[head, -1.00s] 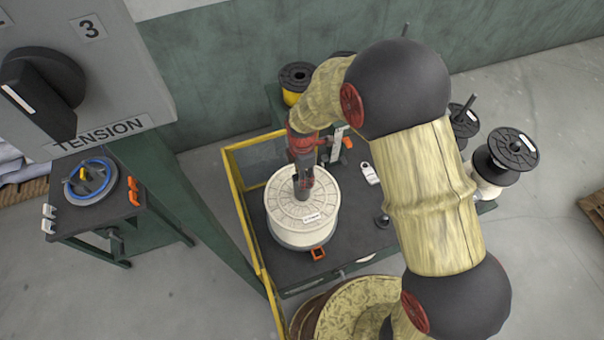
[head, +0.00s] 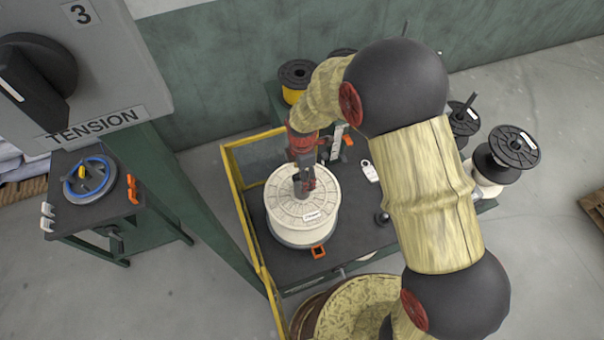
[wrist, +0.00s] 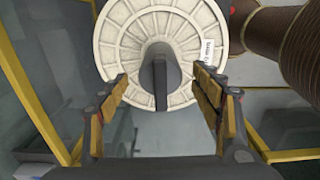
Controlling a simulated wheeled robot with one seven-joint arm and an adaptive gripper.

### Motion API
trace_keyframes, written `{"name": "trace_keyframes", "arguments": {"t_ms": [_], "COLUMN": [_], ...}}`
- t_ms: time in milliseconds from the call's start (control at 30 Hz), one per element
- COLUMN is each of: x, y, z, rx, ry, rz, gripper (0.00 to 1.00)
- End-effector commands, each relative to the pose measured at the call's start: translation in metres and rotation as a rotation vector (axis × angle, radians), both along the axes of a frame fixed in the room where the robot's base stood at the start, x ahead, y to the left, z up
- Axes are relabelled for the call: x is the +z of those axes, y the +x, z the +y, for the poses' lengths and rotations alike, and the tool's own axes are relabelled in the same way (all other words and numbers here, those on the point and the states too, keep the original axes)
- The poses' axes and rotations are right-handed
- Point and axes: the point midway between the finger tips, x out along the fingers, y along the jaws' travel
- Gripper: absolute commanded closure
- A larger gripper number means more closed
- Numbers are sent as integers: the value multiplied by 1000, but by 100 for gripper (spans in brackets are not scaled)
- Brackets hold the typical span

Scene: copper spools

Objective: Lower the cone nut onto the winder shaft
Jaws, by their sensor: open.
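The white spool (head: 285,212) lies flat on the winder's dark table in the head view, and its ribbed face (wrist: 118,45) fills the top of the wrist view. A dark shaft (wrist: 160,90) stands at its centre. A grey rounded piece (wrist: 147,70) surrounds the shaft at the hub and looks like the cone nut; its exact seating cannot be told. My gripper (head: 305,186) is over the spool's centre. In the wrist view its fingers (wrist: 161,92) are apart, one on either side of the shaft, with visible gaps. In the head view the gripper hides most of the hub.
A yellow rail (head: 243,200) runs along the table's left side. An orange clamp (head: 318,251) is at the spool's front edge. A black knob-like piece (head: 382,218) and a white tag (head: 370,171) lie to the right. Dark spools (head: 512,148) stand farther right.

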Motion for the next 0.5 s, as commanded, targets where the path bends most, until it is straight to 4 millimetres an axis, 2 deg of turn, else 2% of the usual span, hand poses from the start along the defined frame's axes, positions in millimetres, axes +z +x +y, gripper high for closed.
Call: {"name": "trace_keyframes", "arguments": {"t_ms": [267, 367, 500], "x": [4, 16, 42], "y": [0, 1, 1], "z": [0, 0, 0], "rx": [0, 0, 0], "ry": [0, 1, 2], "rz": [0, -2, -4], "gripper": [35, 35, 35]}}
